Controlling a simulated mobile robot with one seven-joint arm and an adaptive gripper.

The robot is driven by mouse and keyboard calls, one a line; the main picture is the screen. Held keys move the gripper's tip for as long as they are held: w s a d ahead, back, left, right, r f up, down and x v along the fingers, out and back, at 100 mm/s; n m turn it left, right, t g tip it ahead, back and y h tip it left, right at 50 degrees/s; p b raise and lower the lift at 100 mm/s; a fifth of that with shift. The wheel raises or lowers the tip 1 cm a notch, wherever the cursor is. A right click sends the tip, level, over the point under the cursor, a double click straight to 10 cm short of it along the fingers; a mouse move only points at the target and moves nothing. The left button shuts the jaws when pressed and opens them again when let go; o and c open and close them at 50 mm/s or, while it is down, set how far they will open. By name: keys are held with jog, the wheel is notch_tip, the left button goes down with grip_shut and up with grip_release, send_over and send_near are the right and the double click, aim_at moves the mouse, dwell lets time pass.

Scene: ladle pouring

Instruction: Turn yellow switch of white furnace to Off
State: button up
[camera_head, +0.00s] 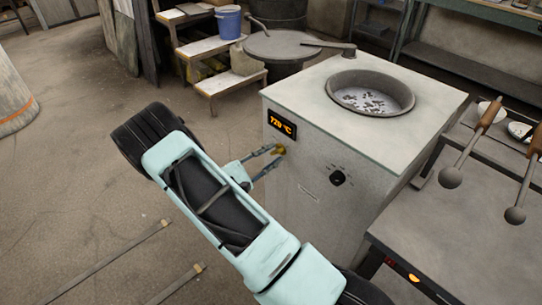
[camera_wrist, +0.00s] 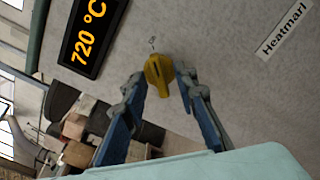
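The white furnace (camera_head: 325,215) stands right of centre in the head view, with an open round crucible mouth (camera_head: 370,93) on top. The yellow switch (camera_head: 279,149) is on its front face, below the display (camera_head: 282,118), which reads 720 °C. In the wrist view the yellow switch (camera_wrist: 157,75) lies between the fingertips of my gripper (camera_wrist: 161,78). The fingers are spread around the switch, and whether they touch it I cannot tell. In the head view my gripper (camera_head: 272,160) reaches the furnace front from the left. The small mark by the switch is too small to read.
A dark table (camera_head: 475,215) with ladles (camera_head: 470,145) stands at the right. A wooden step shelf (camera_head: 215,75) with a blue bucket (camera_head: 228,22) is behind. The floor at left is mostly clear.

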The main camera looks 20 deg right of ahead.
jog(key=shift+c, duration=0.3)
grip_shut()
jog(key=shift+n, duration=0.3)
jog(key=n+p, duration=0.1)
jog(key=n, duration=0.2)
jog(key=shift+r, duration=0.1)
jog(key=n, duration=0.4)
jog(key=shift+p, duration=0.4)
jog(key=n+p, duration=0.1)
jog(key=n, duration=0.4)
jog(key=shift+n+p, duration=0.75)
jog(key=shift+n, duration=1.95)
